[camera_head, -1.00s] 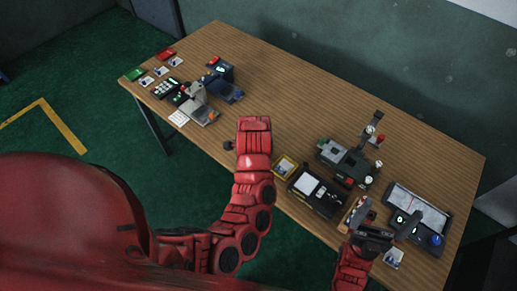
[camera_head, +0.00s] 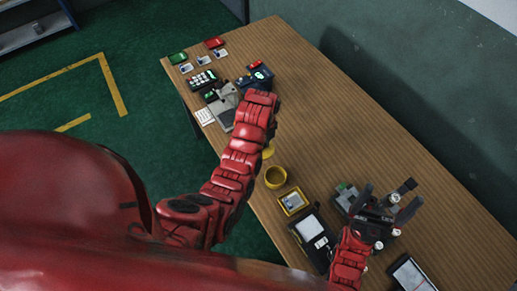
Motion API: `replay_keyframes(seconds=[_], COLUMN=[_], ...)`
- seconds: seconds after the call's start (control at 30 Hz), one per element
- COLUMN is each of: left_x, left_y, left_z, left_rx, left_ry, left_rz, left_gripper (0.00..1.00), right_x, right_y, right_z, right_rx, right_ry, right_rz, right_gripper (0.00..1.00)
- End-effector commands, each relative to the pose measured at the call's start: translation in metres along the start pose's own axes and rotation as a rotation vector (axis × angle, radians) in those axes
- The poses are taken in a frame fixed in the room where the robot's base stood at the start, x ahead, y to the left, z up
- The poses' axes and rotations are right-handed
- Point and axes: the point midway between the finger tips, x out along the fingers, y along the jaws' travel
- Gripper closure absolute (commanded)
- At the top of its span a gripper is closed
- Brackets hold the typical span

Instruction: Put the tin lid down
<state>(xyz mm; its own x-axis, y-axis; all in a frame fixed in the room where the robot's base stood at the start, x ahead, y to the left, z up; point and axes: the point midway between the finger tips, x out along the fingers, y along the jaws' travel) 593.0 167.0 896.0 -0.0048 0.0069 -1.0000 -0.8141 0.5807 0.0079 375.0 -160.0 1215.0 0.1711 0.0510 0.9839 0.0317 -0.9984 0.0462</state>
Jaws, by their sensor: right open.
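A yellow round lid (camera_head: 268,151) shows beside my left forearm, partly hidden by it; I cannot tell whether it lies flat on the table. An open yellow tin (camera_head: 275,177) stands just below it in the picture, on the wooden table. My left arm reaches over the table from the left, and its gripper jaws are hidden. My right gripper (camera_head: 388,200) is open and empty, with its fingers spread over a grey device, well right of the tin and lid.
A yellow-rimmed tray (camera_head: 292,201) and a black box (camera_head: 314,238) stand near the front edge. The grey device (camera_head: 345,200) is partly under my right gripper. Keypads, cards and small devices crowd the far left end. The table's (camera_head: 350,130) back middle is clear.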

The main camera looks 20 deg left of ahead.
Motion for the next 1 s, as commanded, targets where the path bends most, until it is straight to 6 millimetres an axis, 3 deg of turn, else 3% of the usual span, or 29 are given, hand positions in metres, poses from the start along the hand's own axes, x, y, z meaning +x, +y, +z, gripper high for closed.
replay_keyframes(seconds=[0.27,0.3,0.4,1.0], left_x=[0.037,0.037,0.054,0.1], left_y=[-0.001,0.001,0.001,0.0], left_z=[0.001,0.0,0.0,0.0], left_rx=[0.037,0.036,0.034,0.034], left_ry=[0.007,0.01,0.009,0.007], left_rz=[0.002,0.006,0.006,0.003], left_gripper=[1.0,1.0,1.0,1.0], right_x=[-0.036,-0.023,-0.015,0.001], right_y=[-0.002,-0.001,-0.001,0.0], right_z=[0.006,0.004,0.003,0.0], right_rx=[0.0,0.0,0.0,0.0], right_ry=[-0.001,-0.002,0.0,-0.001], right_rz=[0.0,0.0,0.0,0.0], right_gripper=[0.0,0.0,0.0,0.0])
